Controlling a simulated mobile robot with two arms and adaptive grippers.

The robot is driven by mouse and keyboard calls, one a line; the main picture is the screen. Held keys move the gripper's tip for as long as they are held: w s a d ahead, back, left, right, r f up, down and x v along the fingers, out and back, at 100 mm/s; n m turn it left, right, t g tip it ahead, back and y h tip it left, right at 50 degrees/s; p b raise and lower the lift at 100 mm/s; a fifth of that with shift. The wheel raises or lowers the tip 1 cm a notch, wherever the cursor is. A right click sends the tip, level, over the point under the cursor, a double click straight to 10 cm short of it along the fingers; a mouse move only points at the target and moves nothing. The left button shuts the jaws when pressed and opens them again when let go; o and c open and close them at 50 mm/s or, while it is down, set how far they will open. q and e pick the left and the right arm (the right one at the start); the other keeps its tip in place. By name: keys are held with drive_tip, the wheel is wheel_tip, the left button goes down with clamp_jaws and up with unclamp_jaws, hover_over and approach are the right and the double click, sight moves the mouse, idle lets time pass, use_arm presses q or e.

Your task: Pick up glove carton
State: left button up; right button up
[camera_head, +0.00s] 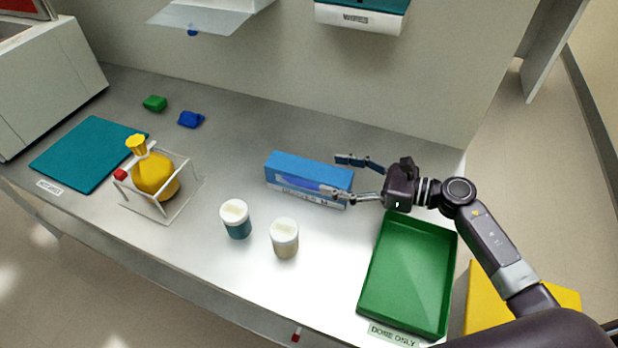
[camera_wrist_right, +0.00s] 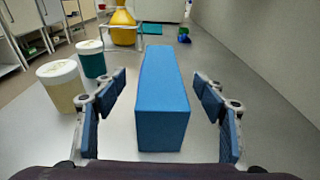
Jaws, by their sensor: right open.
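The glove carton (camera_head: 300,177) is a long blue box with a pale printed front, lying on the grey bench near the middle. In the right wrist view the carton (camera_wrist_right: 162,95) points away from me, its near end between the fingers. My right gripper (camera_head: 340,176) is open at the carton's right end, one finger on the far side and one in front. In the right wrist view the open gripper (camera_wrist_right: 162,108) has a gap on both sides of the carton, and it holds nothing. My left gripper is in neither view.
Two white-lidded jars (camera_head: 236,219) (camera_head: 285,238) stand in front of the carton. A yellow flask (camera_head: 154,177) in a wire frame stands left. The bench behind the carton is clear.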

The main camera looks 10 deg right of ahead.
sight(309, 168)
drive_tip(key=shift+p+x, duration=0.3)
drive_tip(key=shift+x, duration=0.65)
drive_tip(key=p+x, duration=0.1)
drive_tip(key=x, duration=0.4)
drive_tip(key=shift+w, duration=0.1)
drive_tip(key=shift+w+a, duration=0.15)
drive_tip(key=shift+a, duration=0.05)
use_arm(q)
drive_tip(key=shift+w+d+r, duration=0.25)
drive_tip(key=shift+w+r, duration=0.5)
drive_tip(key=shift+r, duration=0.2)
use_arm(e)
drive_tip(key=shift+f, duration=0.1)
drive_tip(key=shift+c, duration=0.2)
drive_tip(key=c, duration=1.6)
drive_tip(key=shift+c, duration=0.2)
drive_tip(key=shift+r, duration=0.2)
